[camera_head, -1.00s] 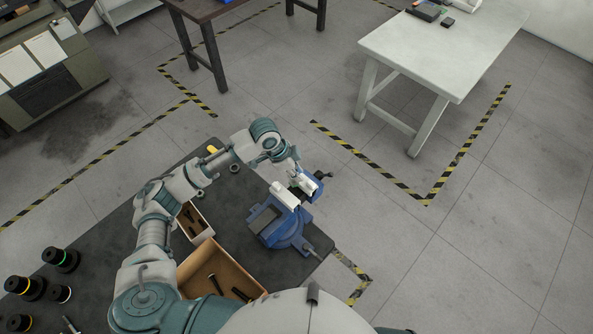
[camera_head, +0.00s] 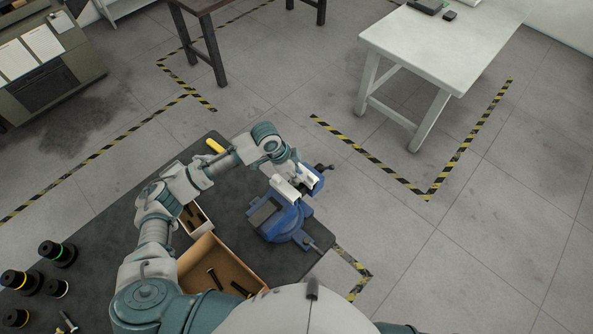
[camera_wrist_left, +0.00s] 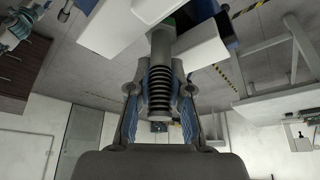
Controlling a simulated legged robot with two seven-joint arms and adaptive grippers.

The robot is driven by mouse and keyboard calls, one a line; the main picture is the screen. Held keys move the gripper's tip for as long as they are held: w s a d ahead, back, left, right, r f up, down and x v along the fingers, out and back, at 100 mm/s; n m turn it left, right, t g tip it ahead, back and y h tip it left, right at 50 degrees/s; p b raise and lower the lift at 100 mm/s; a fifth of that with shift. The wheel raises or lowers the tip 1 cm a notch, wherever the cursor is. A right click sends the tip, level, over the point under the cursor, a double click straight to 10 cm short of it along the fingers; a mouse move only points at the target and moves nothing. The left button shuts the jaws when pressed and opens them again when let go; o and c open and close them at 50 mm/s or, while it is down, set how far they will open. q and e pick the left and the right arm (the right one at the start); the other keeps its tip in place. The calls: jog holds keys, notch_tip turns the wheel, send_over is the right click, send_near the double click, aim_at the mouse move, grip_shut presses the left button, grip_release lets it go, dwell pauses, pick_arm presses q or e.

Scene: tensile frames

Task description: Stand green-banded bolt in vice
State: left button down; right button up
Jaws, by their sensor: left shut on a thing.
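The blue vice (camera_head: 286,224) stands near the right edge of the dark table, with pale jaw faces. My left gripper (camera_head: 297,183) is over the far end of the vice, with the arm coming in from the left. In the left wrist view my left gripper (camera_wrist_left: 160,108) is shut on a grey bolt (camera_wrist_left: 160,76) with dark ridges, between its blue-padded fingers. A small greenish patch shows at the bolt's far end, beside the white jaw blocks (camera_wrist_left: 200,48). I cannot tell whether the bolt touches them. In the head view the bolt is hidden. My right gripper is not in view.
An open cardboard bin (camera_head: 208,262) with dark bolts stands left of the vice, with a smaller white bin (camera_head: 196,218) behind it. Black cylinders with coloured bands (camera_head: 58,252) stand at the lower left. A yellow-handled item (camera_head: 215,146) lies at the far edge.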

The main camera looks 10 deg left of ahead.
pick_arm(q)
jog(key=c, duration=1)
grip_release()
jog(key=w+v, duration=0.1)
jog(key=v, duration=1)
jog(key=shift+s+a+r, duration=0.3)
jog(key=shift+s+r, duration=0.05)
jog(key=shift+s, duration=0.15)
